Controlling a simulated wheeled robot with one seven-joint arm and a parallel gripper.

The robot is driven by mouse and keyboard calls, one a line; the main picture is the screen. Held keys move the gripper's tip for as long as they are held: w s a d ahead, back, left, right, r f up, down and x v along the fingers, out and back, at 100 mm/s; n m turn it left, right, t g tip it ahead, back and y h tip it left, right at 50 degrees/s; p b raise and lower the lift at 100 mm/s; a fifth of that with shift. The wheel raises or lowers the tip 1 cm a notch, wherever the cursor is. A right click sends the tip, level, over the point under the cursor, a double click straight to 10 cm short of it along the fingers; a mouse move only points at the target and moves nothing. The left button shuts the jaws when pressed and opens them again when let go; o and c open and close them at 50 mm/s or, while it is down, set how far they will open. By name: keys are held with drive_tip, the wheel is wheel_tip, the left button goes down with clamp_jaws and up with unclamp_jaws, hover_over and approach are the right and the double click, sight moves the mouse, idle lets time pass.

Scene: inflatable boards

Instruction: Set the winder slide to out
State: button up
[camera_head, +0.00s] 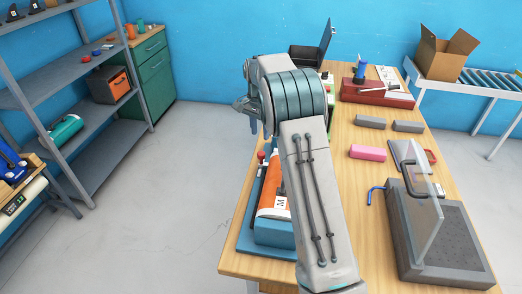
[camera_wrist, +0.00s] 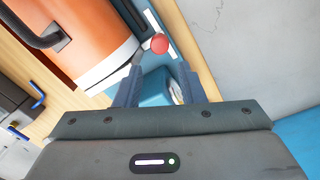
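The winder is an orange drum (camera_head: 270,187) on a blue base (camera_head: 246,238), at the near left edge of the wooden table. My arm hides part of it in the head view. A small red ball knob (camera_head: 261,156) stands at its far end. In the wrist view the orange drum (camera_wrist: 85,35) is at upper left and the red knob (camera_wrist: 159,43) is just beyond my fingertips. My gripper (camera_wrist: 162,72) is open, its fingers apart, with a blue block (camera_wrist: 154,87) showing between them. I cannot tell whether a finger touches anything. The slide's setting is not readable.
A grey tray (camera_head: 455,275) with a clear upright panel (camera_head: 427,215) stands at the right. A pink block (camera_head: 368,153) and grey blocks lie mid-table. A red device (camera_head: 376,93), an open black case (camera_head: 312,55) and a cardboard box (camera_head: 445,55) are farther back. Floor left of the table is clear.

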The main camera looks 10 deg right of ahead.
sight(261, 153)
wheel_tip(261, 153, down, 9)
drive_tip(key=shift+s+d+f+p, duration=0.1)
drive_tip(key=shift+s+d+p, duration=0.05)
drive_tip(key=shift+p, duration=0.45)
